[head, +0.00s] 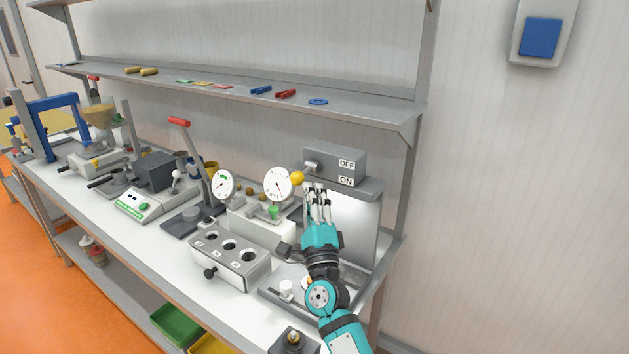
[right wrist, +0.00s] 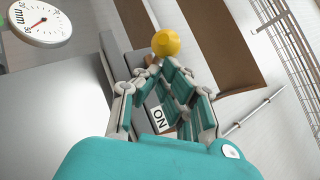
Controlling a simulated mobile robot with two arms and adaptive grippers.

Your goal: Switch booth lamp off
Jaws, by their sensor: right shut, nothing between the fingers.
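The lamp switch is a grey box (head: 336,166) with an OFF label (head: 346,163) above an ON label (head: 345,181). Its lever ends in a yellow ball knob (head: 297,178), which sits lower than the lever's base. Below the box, the booth's pale panel (head: 358,226) looks bright. My right gripper (head: 317,187) is shut and empty, pointing up just right of the knob and in front of the box. In the right wrist view the knob (right wrist: 166,43) shows just past the fingertips (right wrist: 157,66), with the ON label (right wrist: 159,117) behind the fingers. I cannot tell whether they touch. My left gripper is out of view.
Two dial gauges (head: 277,184) (head: 222,184) stand left of the knob. A grey block with holes (head: 229,258) and a red-handled press (head: 196,165) stand farther left. A shelf (head: 240,96) with small parts runs above the bench.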

